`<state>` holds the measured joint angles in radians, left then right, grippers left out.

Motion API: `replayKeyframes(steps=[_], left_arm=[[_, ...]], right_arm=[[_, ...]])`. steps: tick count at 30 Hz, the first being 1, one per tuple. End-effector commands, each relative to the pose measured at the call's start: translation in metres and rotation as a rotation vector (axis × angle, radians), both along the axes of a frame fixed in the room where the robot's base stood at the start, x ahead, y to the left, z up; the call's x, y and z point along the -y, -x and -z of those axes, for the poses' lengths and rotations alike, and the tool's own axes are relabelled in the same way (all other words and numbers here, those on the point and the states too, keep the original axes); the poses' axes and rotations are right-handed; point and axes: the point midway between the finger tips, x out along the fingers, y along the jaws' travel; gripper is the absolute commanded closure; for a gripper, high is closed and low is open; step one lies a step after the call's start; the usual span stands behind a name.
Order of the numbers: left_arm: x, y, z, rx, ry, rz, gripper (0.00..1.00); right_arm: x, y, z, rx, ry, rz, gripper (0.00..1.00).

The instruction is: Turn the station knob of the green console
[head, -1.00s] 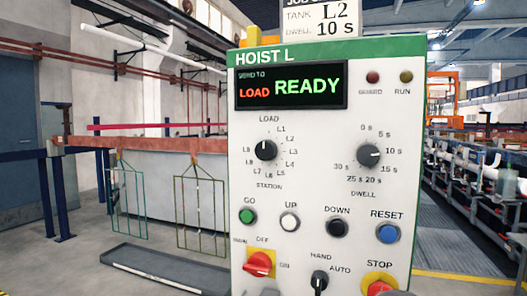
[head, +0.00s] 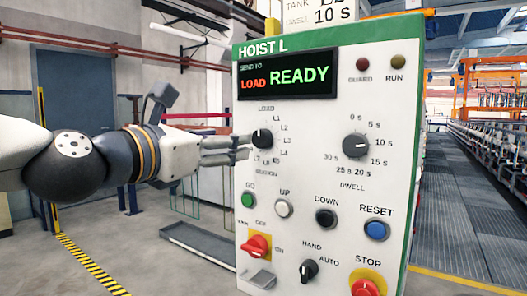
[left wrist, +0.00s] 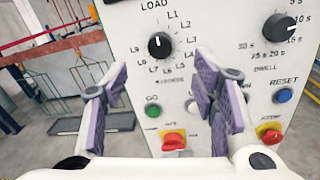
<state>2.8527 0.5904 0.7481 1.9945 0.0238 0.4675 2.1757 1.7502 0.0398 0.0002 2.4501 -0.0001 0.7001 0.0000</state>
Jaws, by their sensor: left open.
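The green-trimmed console, labelled HOIST L (head: 330,215), stands upright and fills the middle of the head view. Its black station knob (head: 262,139) is at the upper left of the panel, with its white mark pointing up at LOAD. The knob (left wrist: 159,45) also shows clearly in the left wrist view, ahead of and between the finger lines. My left gripper (head: 238,150) comes in from the left with its fingers toward the knob. In the left wrist view its purple-padded fingers (left wrist: 163,88) are apart with nothing between them. My right gripper is not in view.
The dwell knob (head: 356,146) is to the right on the same panel. Below are the green GO button (head: 248,199), other buttons and a red switch (head: 256,246). The display (head: 287,75) reads LOAD READY. A grey tray (head: 200,247) lies on the floor behind.

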Motion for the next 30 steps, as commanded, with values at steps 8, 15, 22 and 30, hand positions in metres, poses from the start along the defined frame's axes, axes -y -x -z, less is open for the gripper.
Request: replayKeyframes(steps=[8,15,22,30], left_arm=[[0.039,-0.062,0.009,-0.009,-0.009,0.0,0.47],[0.056,-0.089,0.006,-0.006,-0.008,0.0,0.47],[0.057,-0.091,0.005,-0.005,-0.006,0.001,0.47],[0.057,-0.091,0.005,-0.004,-0.007,0.0,0.95]], right_arm=[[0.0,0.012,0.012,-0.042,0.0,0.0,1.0],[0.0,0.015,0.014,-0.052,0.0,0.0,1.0],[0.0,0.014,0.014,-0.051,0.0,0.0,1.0],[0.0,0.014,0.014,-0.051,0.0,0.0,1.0]])
